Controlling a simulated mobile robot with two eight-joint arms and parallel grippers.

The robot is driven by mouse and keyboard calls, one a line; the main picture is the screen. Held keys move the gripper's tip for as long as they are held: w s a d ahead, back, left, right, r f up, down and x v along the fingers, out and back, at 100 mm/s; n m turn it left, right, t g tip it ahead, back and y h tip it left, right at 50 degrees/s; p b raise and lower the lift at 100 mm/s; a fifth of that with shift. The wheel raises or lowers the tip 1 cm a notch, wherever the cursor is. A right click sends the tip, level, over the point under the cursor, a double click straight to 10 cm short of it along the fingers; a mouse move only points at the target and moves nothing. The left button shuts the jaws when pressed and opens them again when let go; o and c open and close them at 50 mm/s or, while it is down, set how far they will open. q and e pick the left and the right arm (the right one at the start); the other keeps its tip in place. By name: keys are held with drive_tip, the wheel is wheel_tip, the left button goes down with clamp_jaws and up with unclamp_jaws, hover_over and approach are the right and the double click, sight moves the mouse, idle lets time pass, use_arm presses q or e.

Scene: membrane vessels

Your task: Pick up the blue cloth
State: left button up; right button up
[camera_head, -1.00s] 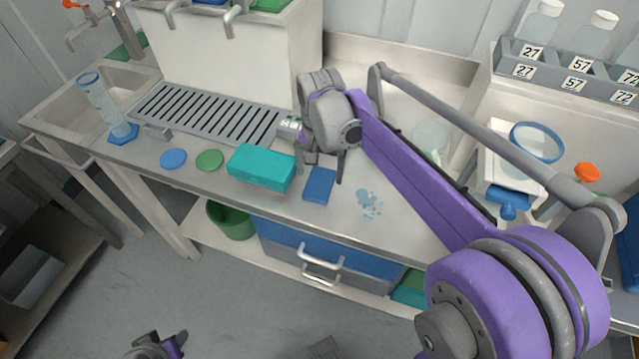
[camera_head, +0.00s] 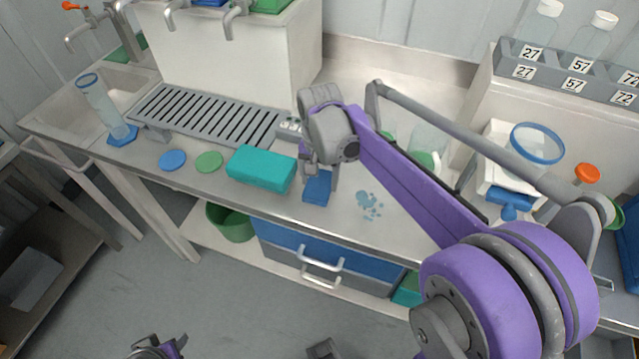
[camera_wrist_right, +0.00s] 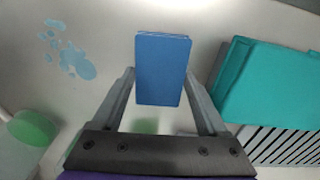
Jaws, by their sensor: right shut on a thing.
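The blue cloth (camera_head: 317,188) is a small folded blue rectangle at the front of the counter, right of the teal block. My right gripper (camera_head: 320,176) is over it, with its fingers down at its sides. In the right wrist view the blue cloth (camera_wrist_right: 162,70) sits between the two fingertips of my right gripper (camera_wrist_right: 160,88), which is shut on it. I cannot tell whether the cloth is clear of the counter. My left gripper (camera_head: 160,348) shows only in part at the bottom edge, away from the counter; its fingers are unclear.
A teal block (camera_head: 261,169) lies just left of the cloth. A blue spill (camera_head: 369,204) is on the counter to its right. Blue (camera_head: 172,160) and green (camera_head: 209,162) discs lie further left. A slotted drain rack (camera_head: 205,115) is behind. A blue-ringed vessel (camera_head: 537,143) stands at the right.

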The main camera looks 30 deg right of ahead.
sight(319, 183)
wheel_tip(319, 183, up, 10)
drive_tip(key=p, duration=0.1)
idle(0.4)
